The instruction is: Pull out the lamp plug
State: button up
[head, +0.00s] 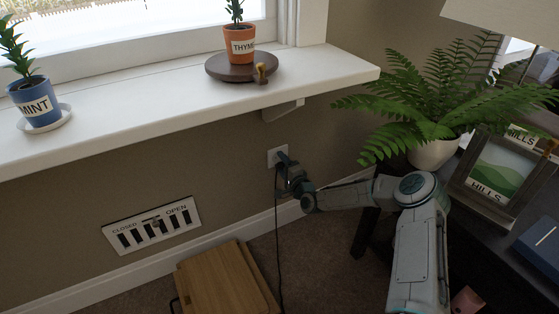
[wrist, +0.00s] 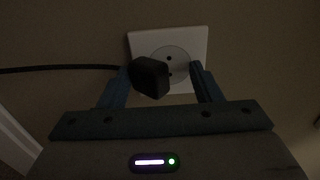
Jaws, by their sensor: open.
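The white wall outlet (head: 272,157) is under the windowsill, partly hidden by my gripper (head: 285,168). In the wrist view the outlet plate (wrist: 198,42) is straight ahead, with two dark holes showing in its round face. The black lamp plug (wrist: 148,77) is between the fingertips of my gripper (wrist: 159,67), closer to the left finger. It overlaps the left part of the socket face, and both holes show beside it. Its pins are hidden. My gripper is open. The dark cord (head: 279,235) hangs down the wall and runs left in the wrist view (wrist: 65,69).
A white windowsill (head: 180,98) juts out above. A wooden box (head: 222,280) stands on the carpet below left. A dark table (head: 480,228) with a potted fern (head: 433,152) and a picture frame (head: 500,172) is at right. A slotted wall panel (head: 152,225) is at left.

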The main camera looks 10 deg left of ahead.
jog(key=shift+f, duration=0.1)
jog(key=shift+f+b, duration=0.35)
jog(key=shift+b, duration=0.25)
grip_shut()
jog(key=p+v, duration=0.1)
jog(key=v, duration=0.5)
dwell(1.0)
jog(key=shift+f, duration=0.1)
jog(key=shift+o, duration=0.6)
grip_release()
jog(key=shift+d+p, duration=0.1)
jog(key=shift+p, duration=0.2)
